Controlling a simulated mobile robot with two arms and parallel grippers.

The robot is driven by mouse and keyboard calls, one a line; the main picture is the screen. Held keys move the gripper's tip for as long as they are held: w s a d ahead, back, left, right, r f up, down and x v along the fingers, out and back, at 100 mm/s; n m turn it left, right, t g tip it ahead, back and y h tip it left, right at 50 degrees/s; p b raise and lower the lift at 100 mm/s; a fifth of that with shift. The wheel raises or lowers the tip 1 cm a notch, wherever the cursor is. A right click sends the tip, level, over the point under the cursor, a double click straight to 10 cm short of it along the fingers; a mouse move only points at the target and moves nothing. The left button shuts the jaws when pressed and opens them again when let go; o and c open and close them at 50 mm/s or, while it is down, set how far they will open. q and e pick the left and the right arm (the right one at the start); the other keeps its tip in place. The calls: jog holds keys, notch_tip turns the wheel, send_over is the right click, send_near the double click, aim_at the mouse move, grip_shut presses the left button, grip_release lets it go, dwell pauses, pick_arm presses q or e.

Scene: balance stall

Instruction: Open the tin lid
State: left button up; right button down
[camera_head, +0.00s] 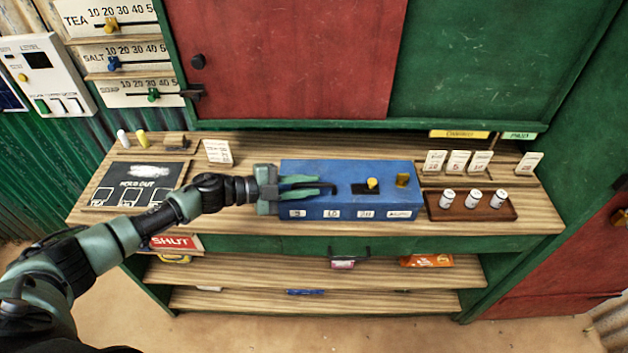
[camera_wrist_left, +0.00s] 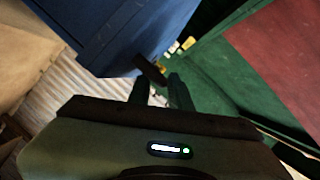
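The blue tin (camera_head: 330,204) is a long box on the counter with small white labels along its front. Its lid (camera_head: 340,168) lies flat and closed on top, with a yellow knob (camera_head: 372,183) and a dark slot. A dark bar-like handle shows at the tin's left end. My left gripper (camera_head: 322,187) is over that left end, its two green fingers apart and pointing right. In the left wrist view, the dark handle (camera_wrist_left: 150,69) reaches between the fingertips (camera_wrist_left: 158,85) beside the blue tin (camera_wrist_left: 105,30). A firm hold is not visible. My right gripper is out of view.
A brown tray (camera_head: 440,213) with three small white jars stands right of the tin, with price cards behind it. A dark board (camera_head: 135,172) lies at the left. A red panel (camera_head: 300,60) rises behind the counter. Shelves (camera_head: 380,275) run below.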

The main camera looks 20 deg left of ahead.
pick_arm(q)
jog(key=shift+w+d+f, duration=0.2)
jog(key=shift+w+d, duration=0.2)
jog(key=shift+d, duration=0.2)
grip_shut()
dwell(1.1)
